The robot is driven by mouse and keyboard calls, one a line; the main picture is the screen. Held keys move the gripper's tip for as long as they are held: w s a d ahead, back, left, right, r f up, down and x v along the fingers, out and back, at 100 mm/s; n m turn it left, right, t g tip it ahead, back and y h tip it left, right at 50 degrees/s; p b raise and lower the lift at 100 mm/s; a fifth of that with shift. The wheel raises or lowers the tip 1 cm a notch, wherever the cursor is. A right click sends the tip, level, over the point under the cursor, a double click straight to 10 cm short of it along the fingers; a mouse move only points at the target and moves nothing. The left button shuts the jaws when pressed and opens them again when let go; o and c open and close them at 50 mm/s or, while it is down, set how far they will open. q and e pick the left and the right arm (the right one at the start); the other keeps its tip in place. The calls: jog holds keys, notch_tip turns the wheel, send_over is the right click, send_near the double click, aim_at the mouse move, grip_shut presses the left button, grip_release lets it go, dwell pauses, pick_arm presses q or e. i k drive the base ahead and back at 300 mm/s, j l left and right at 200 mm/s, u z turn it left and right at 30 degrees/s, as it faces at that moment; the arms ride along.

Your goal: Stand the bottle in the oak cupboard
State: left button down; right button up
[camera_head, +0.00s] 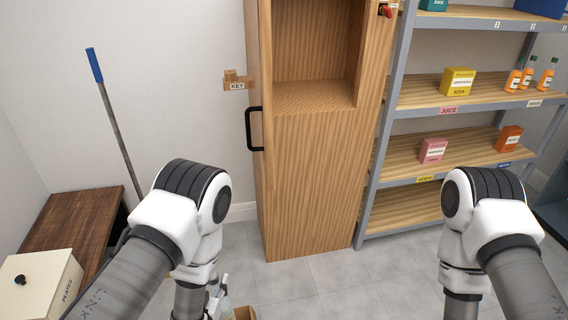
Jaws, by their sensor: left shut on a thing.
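The oak cupboard (316,180) stands upright in the middle, with an open compartment (316,40) in its upper part. That compartment looks empty where it shows. A black handle (254,130) is on its left edge. My left gripper (216,294) is low at the bottom edge, in front of and below the cupboard, mostly hidden by my own arm. It is shut on a pale, clear thing that looks like the bottle (225,304), of which only a small part shows. My right arm comes in at the right, but its gripper is below the picture.
Grey shelves (410,95) with boxes and orange bottles (529,75) stand right of the cupboard. A brown box (244,313) shows beside my left gripper. A wooden table (75,220) with a cream box (40,283) is at left. The floor before the cupboard is clear.

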aim_at(301, 97)
jog(key=i+l, duration=0.2)
jog(key=l, duration=0.15)
jog(key=i+l, duration=0.15)
jog(key=l, duration=0.2)
jog(key=i+l, duration=0.2)
jog(key=l, duration=0.2)
jog(key=i+l+u, duration=0.1)
jog(key=l, duration=0.25)
jog(key=i+l, duration=0.25)
jog(key=l, duration=0.1)
